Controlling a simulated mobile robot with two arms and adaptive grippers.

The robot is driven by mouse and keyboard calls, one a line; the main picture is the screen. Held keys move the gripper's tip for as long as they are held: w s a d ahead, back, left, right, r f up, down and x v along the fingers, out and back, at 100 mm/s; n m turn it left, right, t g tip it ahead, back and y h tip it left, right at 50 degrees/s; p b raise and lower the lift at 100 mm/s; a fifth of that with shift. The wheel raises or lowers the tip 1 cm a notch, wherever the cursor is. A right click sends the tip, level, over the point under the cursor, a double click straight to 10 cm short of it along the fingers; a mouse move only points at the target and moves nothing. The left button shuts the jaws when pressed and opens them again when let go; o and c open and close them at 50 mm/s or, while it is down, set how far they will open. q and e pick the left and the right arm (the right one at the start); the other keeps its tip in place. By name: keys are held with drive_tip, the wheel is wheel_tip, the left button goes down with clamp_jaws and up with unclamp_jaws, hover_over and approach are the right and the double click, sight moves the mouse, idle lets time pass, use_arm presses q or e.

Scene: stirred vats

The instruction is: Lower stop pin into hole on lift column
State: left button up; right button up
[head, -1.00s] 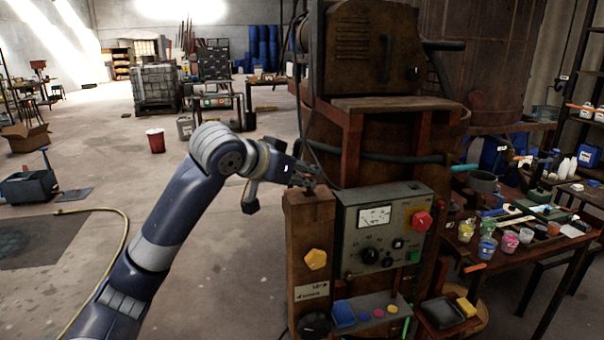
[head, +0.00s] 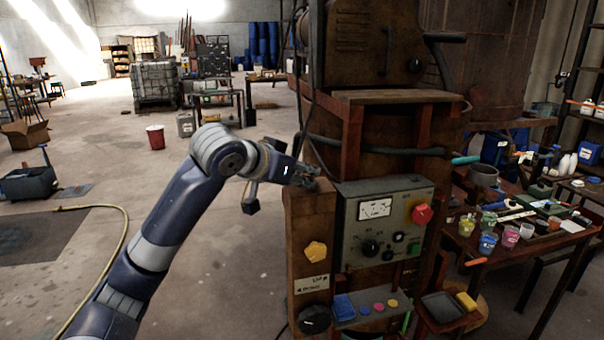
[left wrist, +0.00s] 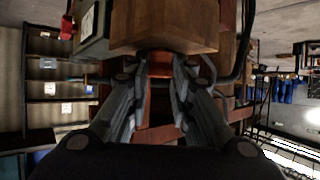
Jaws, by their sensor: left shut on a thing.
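The lift column (head: 308,225) is a brown wooden post left of the control box in the head view. Its end shows large at the top of the left wrist view (left wrist: 163,28). My left gripper (head: 310,178) is at the column's top, and its fingertips look very close to it. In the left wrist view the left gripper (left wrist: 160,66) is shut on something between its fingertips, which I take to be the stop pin. The pin is not clearly visible, and the fingers hide the hole. My right gripper is not in view.
A control box (head: 388,222) with a gauge and red button stands right beside the column. A yellow knob (head: 315,251) is on the column's front. Dark cables hang just behind the gripper. A table with paint cups (head: 487,243) stands at right.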

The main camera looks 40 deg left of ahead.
use_arm(q)
drive_tip(key=o, duration=1)
drive_tip(key=shift+c, duration=0.2)
drive_tip(key=v, duration=1.2)
drive_tip(key=shift+f, duration=0.1)
